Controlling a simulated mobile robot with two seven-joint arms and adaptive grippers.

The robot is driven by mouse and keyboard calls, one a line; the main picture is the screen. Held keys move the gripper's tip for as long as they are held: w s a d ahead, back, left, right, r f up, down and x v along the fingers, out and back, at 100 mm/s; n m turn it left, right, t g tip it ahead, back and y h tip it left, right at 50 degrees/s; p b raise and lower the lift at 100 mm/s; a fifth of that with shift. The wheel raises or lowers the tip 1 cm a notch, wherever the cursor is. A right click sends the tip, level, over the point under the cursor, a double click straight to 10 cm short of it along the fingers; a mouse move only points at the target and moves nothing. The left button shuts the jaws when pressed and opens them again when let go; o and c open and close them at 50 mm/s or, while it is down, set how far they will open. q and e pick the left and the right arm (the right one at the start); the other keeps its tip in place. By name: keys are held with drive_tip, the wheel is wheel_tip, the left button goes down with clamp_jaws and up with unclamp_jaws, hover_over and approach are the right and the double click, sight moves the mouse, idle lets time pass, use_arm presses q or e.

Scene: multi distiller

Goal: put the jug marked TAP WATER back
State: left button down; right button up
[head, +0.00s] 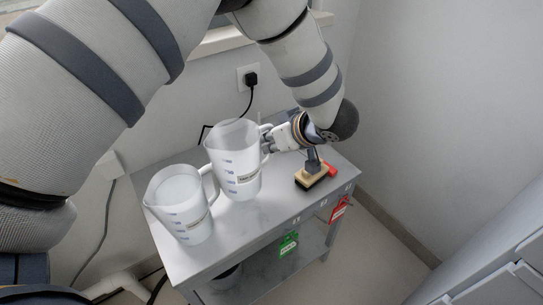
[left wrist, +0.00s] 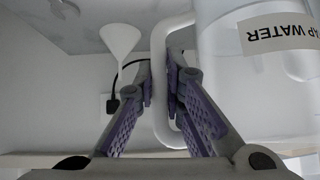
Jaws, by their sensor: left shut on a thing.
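A white translucent jug (head: 232,165) with blue marks and a label stands upright over the grey table (head: 250,222). In the left wrist view its label reads "AP WATER", cut off at the edge, on the jug (left wrist: 262,85). My left gripper (head: 272,139) comes from the right and is shut on this jug's handle. In the left wrist view the handle (left wrist: 160,85) lies between my left fingers (left wrist: 162,90). I cannot tell whether the jug's base touches the table. A second similar jug (head: 182,210) stands at the front left; its label is too small to read. My right gripper is out of view.
A brush-like tool with a wooden block (head: 312,177) and a red object (head: 330,168) lie right of the gripper. A wall socket with a black plug (head: 250,78) is behind. The table's front middle is clear.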

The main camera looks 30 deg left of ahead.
sight(272, 157)
use_arm(q)
drive_tip(key=shift+w+f+b, duration=0.1)
drive_tip(key=shift+f+b, duration=0.2)
drive_tip(key=shift+f, duration=2.25)
drive_tip(key=c, duration=1.7)
unclamp_jaws()
drive_tip(key=shift+p+v, duration=0.5)
drive_tip(key=shift+v, duration=5.6)
